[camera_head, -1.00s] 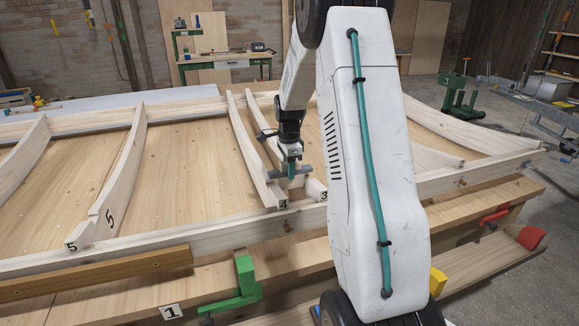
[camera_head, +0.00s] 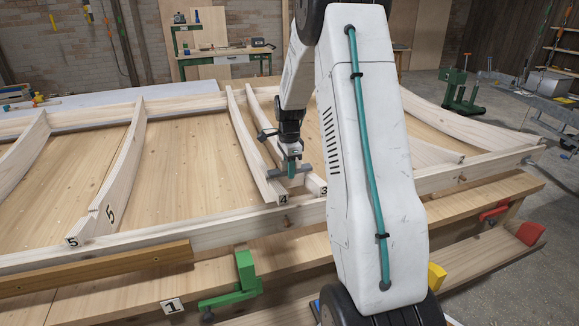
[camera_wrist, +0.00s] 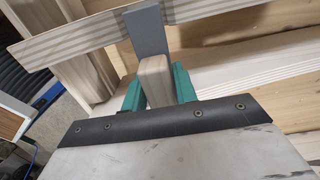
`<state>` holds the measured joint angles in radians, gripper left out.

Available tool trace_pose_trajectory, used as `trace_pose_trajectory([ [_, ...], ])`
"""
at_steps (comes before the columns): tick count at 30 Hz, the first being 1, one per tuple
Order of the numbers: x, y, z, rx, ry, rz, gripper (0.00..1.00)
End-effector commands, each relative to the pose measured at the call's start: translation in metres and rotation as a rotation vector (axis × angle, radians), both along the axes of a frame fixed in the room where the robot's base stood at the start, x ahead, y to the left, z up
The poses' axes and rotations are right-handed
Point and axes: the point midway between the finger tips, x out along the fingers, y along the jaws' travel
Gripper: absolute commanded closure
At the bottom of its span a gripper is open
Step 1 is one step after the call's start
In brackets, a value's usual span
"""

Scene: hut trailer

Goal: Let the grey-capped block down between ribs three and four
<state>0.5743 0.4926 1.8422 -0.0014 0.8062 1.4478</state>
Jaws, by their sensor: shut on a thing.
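My gripper (camera_head: 292,168) has teal fingers and is shut on the grey-capped block (camera_wrist: 155,80), a pale wooden piece between the fingers in the wrist view. Its grey cap (camera_wrist: 147,30) reaches out past the fingers and over a rib edge. The block's lower part is hidden there, and I cannot tell whether the cap touches the ribs.
Rib five (camera_head: 120,165) stands to the left, with open panel between it and rib four. A long front rail (camera_head: 200,228) runs below the rib ends. A green clamp (camera_head: 240,280) sits at the bench edge. My arm hides the panel to the right of rib three.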

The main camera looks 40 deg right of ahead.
Motion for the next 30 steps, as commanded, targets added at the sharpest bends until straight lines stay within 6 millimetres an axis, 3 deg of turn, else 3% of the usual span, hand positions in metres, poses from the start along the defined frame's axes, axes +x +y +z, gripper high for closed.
trace_pose_trajectory([
  [12, 0.0, 0.0, -0.012, 0.0, 0.0, 0.0, 1.0],
  [30, 0.0, 0.0, -0.015, 0.0, 0.0, 0.0, 1.0],
])
